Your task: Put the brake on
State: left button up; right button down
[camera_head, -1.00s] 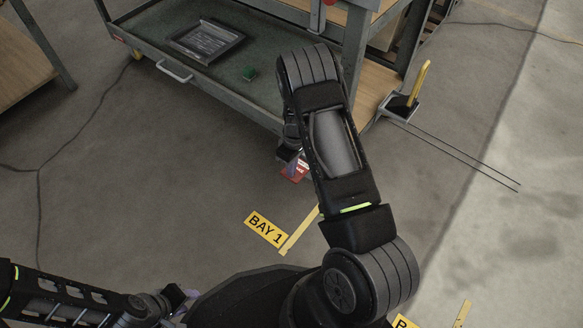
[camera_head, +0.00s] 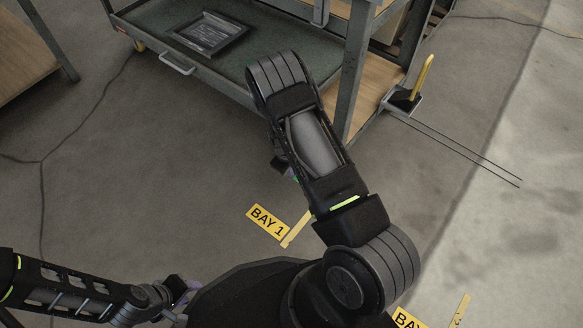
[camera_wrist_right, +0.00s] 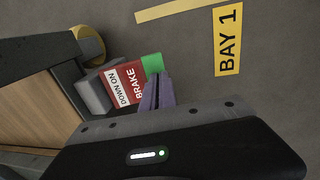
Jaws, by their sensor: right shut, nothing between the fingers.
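The cart (camera_head: 225,70) has a green top holding a framed tray (camera_head: 210,33) and a front handle (camera_head: 176,64). A yellow-handled post (camera_head: 421,78) stands at its right. The "BAY 1" floor sign (camera_head: 268,222) lies in front.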

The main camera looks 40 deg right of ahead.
pick_arm(q)
jog(key=shift+f, duration=0.2)
pick_arm(e)
jog(key=shift+s+a+f, duration=0.1)
jog(key=shift+f, duration=0.3)
